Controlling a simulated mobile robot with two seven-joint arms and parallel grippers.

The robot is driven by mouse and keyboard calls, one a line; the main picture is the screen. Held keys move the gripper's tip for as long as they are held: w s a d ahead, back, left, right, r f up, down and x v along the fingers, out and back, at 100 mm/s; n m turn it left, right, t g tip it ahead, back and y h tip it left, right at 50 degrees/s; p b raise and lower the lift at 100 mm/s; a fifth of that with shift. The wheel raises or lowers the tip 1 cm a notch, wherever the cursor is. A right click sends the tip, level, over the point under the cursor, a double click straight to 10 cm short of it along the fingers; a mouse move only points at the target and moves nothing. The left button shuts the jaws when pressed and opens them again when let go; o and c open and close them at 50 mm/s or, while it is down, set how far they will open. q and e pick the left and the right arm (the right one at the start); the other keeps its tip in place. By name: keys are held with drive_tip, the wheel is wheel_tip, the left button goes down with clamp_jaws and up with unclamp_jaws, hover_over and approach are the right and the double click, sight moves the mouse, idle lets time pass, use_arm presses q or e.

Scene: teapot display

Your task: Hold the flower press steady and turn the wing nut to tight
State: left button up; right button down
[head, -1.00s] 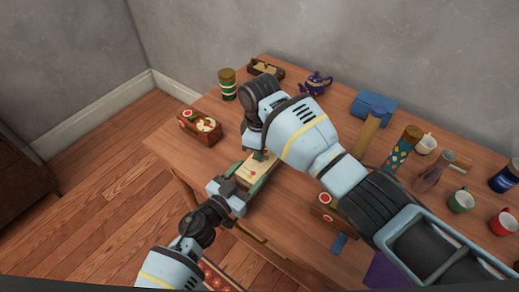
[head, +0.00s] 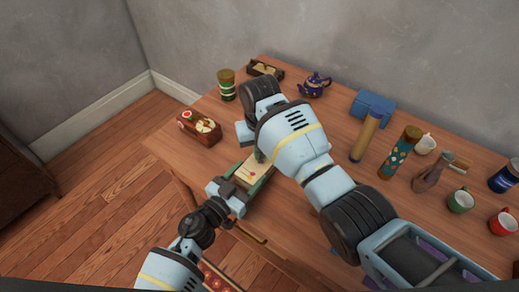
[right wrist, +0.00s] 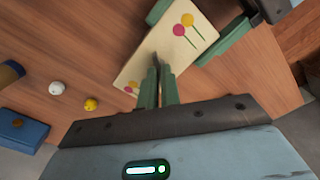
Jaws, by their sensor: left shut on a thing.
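The flower press (head: 252,172) is a small pale wooden block with painted flowers, near the table's front edge. It also shows in the right wrist view (right wrist: 150,48), with pink and yellow flowers on its face. My left gripper (head: 242,188) is shut on the press, one green finger along each side. My right gripper (head: 259,156) is above the far end of the press. In the right wrist view its green fingers (right wrist: 158,72) are close together with a narrow gap over the press. I cannot make out the wing nut; the fingertips cover that spot.
A box with pale pieces (head: 207,127) and a green-banded cup (head: 227,86) stand to the left. My right arm covers the middle of the table.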

drive_tip(key=shift+d+r+m, duration=0.1)
drive_tip(key=shift+m, duration=2.1)
drive_tip(key=shift+w, duration=0.1)
drive_tip(key=c, duration=1.6)
unclamp_jaws()
wheel_tip(320, 180, up, 7)
drive_tip(key=shift+r, duration=0.2)
